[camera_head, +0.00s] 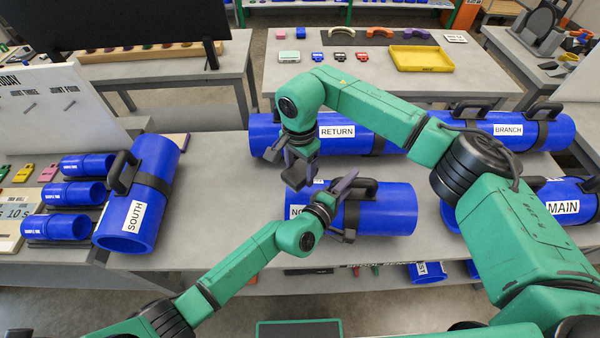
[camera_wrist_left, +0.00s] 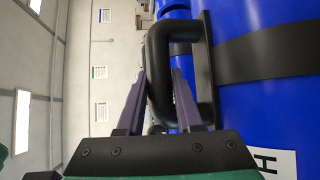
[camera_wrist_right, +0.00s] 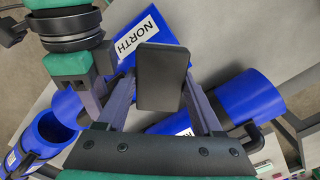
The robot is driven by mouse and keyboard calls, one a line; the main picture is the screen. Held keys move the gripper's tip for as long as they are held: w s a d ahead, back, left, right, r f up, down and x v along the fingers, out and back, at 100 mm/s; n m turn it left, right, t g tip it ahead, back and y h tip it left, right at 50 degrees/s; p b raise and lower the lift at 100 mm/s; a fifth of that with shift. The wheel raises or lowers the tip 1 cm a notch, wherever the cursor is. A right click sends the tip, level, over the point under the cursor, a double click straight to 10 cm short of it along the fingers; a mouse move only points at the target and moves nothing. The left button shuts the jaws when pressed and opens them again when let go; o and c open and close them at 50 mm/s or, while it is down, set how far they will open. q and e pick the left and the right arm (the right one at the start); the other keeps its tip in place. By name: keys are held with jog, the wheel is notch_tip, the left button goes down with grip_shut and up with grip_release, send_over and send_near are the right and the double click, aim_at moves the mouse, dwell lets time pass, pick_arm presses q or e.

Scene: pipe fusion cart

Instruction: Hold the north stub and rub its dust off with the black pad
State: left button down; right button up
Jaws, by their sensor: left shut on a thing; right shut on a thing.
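The blue north stub (camera_head: 392,212) lies on the grey table in the middle of the head view, its label partly covered by my left arm. My left gripper (camera_head: 346,207) is shut on the stub's black handle (camera_wrist_left: 160,60), which stands between its fingers in the left wrist view. My right gripper (camera_head: 294,172) hangs above and left of the stub. It is shut on the black pad (camera_wrist_right: 162,78), held between its fingers. The right wrist view shows the stub's NORTH label (camera_wrist_right: 136,36) beyond the pad. I cannot tell contact between pad and stub. I see no clear dust.
Return (camera_head: 265,138) and branch (camera_head: 500,128) pipes lie behind. The main pipe (camera_head: 524,196) is to the right. The south stub (camera_head: 150,190) and several sample pipes lie left. A yellow tray (camera_head: 422,58) sits on the back table. Bare tabletop lies between south and north stubs.

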pick_arm(q)
jog(key=shift+s+f, duration=0.2)
jog(key=shift+f, duration=0.3)
jog(key=c, duration=0.8)
grip_release()
jog(key=o, duration=0.3)
jog(key=shift+w, duration=0.1)
pick_arm(e)
jog(key=shift+f, duration=0.1)
pick_arm(q)
jog(key=shift+w+r, duration=0.1)
jog(key=shift+r, duration=0.05)
pick_arm(e)
jog(key=shift+w, duration=0.1)
pick_arm(q)
jog(key=v, duration=1.2)
